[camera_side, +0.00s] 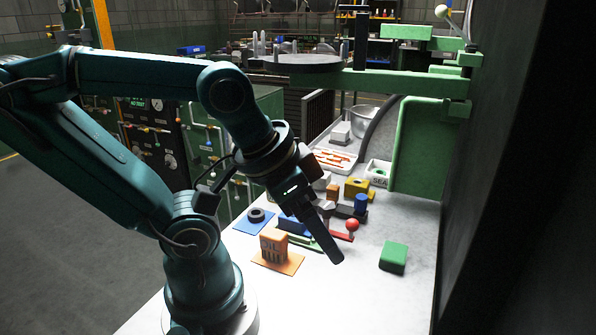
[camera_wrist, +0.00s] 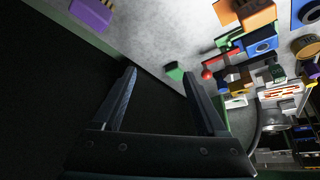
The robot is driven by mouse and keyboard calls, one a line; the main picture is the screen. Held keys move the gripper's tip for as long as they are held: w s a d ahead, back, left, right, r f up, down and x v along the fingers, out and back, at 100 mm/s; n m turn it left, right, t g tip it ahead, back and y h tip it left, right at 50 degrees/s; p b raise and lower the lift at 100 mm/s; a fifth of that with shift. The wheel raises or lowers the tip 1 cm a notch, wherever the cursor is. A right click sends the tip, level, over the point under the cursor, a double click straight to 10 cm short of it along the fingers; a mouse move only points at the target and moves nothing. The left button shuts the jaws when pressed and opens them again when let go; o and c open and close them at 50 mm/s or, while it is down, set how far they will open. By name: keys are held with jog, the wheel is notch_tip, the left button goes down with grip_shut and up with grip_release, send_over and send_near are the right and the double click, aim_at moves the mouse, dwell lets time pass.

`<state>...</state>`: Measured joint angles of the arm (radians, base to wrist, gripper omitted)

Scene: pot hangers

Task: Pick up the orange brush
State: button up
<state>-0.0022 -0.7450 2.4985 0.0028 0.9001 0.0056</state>
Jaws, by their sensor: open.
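My gripper (camera_side: 335,256) is open and empty, pointing down and to the right above the white bench in the side view. In the wrist view its two fingers stand wide apart (camera_wrist: 159,75). An orange block with dark markings (camera_side: 274,243) stands on a flat orange mat (camera_side: 289,266), left of my gripper. Orange also shows at the upper right of the wrist view (camera_wrist: 255,14). I cannot tell whether this block is the brush. Thin orange-red pieces (camera_side: 334,158) lie in a white tray farther back.
A green block (camera_side: 394,256) lies right of my gripper. A red ball (camera_side: 352,225), blue and yellow blocks crowd behind it. A purple block (camera_wrist: 91,14) shows in the wrist view. A green frame (camera_side: 420,150) and dark wall bound the right. The bench's front is clear.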

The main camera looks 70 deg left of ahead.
aim_at(273, 233)
jog(key=a+f+m+g+y, duration=0.1)
jog(key=a+f+m+g, duration=0.2)
jog(key=a, duration=0.2)
jog(key=s+a+f+m+g+y, duration=0.1)
jog(key=a+f+m+g, duration=0.1)
jog(key=a+f+m, duration=0.1)
jog(key=a+f+m+g+y, duration=0.1)
jog(key=a+f+m+g, duration=0.1)
jog(key=a, duration=0.4)
jog(key=shift+s+a+f+m+g, duration=0.15)
jog(key=shift+s+f+m+g, duration=0.05)
jog(key=shift+f+g, duration=0.25)
jog(key=shift+s+a+f+m+g, duration=0.2)
jog(key=shift+f+g, duration=0.15)
jog(key=shift+f, duration=0.2)
jog(key=shift+s+a+f, duration=0.15)
jog(key=shift+a+f, duration=0.05)
jog(key=shift+f, duration=0.3)
jog(key=shift+x, duration=2.1)
grip_shut()
